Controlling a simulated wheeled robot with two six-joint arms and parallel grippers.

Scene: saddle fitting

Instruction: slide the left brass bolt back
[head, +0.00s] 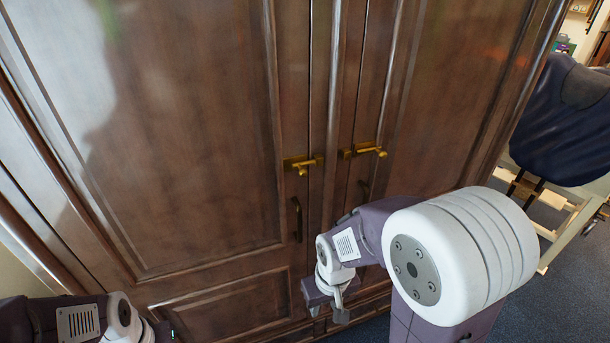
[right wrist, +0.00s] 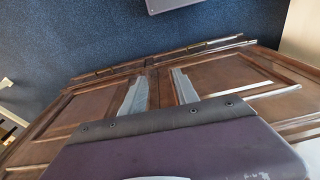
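The left brass bolt (head: 303,163) sits on the left wooden door near the middle seam, its knob sticking out. A second brass bolt (head: 363,151) is on the right door, to its right and slightly higher. My right gripper (head: 327,303) is below both bolts in the head view, apart from them and empty. In the right wrist view its two grey fingers (right wrist: 159,92) stand apart, with door wood showing between them. My left gripper (head: 165,331) is at the bottom left edge, mostly cut off, far from the bolts; its finger opening is not clear.
The tall brown cabinet (head: 190,120) fills most of the head view. Dark door handles sit below the bolts, one on the left door (head: 297,220) and one on the right (head: 364,190). A dark blue draped saddle-like thing (head: 565,120) stands on a pale wooden stand at right.

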